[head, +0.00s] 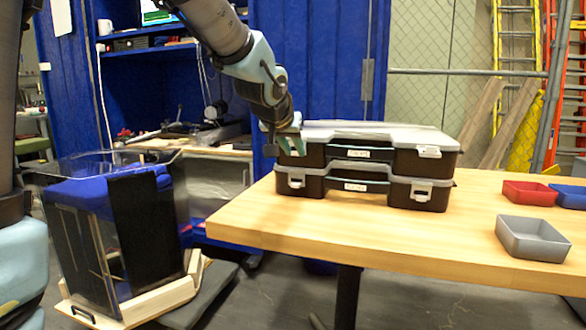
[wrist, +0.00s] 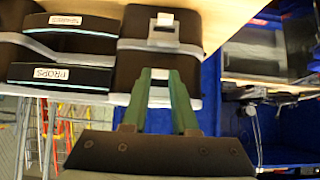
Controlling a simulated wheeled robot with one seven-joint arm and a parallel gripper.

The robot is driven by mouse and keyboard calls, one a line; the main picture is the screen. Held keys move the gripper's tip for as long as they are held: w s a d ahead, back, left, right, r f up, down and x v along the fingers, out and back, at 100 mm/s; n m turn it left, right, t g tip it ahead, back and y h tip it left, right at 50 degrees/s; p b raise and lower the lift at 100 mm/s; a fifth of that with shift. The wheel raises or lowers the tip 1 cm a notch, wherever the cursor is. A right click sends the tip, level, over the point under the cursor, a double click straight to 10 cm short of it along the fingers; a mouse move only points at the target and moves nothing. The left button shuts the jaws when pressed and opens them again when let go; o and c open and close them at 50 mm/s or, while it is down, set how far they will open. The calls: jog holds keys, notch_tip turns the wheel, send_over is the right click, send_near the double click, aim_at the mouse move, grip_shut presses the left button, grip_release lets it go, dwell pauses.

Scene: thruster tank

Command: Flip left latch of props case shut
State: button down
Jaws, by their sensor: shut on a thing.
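The props case (head: 405,161) is the upper of two stacked dark cases with grey lids, near the table's left end. Its label PROPS (wrist: 46,74) reads in the wrist view. My gripper (head: 291,143) is at the left part of its front face, covering its left latch in the head view. In the wrist view, the green fingertips (wrist: 159,75) are closed around the pale left latch (wrist: 158,91), which shows between them. How far the latch is folded cannot be told. The props case's right latch (head: 428,151) is white and uncovered.
The lower case (head: 387,191) has its own left latch (head: 296,181) just below my gripper. Red (head: 530,192), blue (head: 572,196) and grey (head: 532,238) bins stand at the right of the wooden table (head: 330,227). A clear tank (head: 95,235) stands to the left. The table front is clear.

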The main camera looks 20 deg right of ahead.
jog(key=shift+h+b, duration=0.3)
jog(key=shift+b, duration=0.9)
jog(key=c, duration=0.7)
grip_release()
jog(key=shift+f, duration=0.1)
jog(key=p+v, duration=0.4)
jog(key=v, duration=0.6)
jog(key=shift+s+a, duration=0.15)
jog(key=shift+s, duration=0.2)
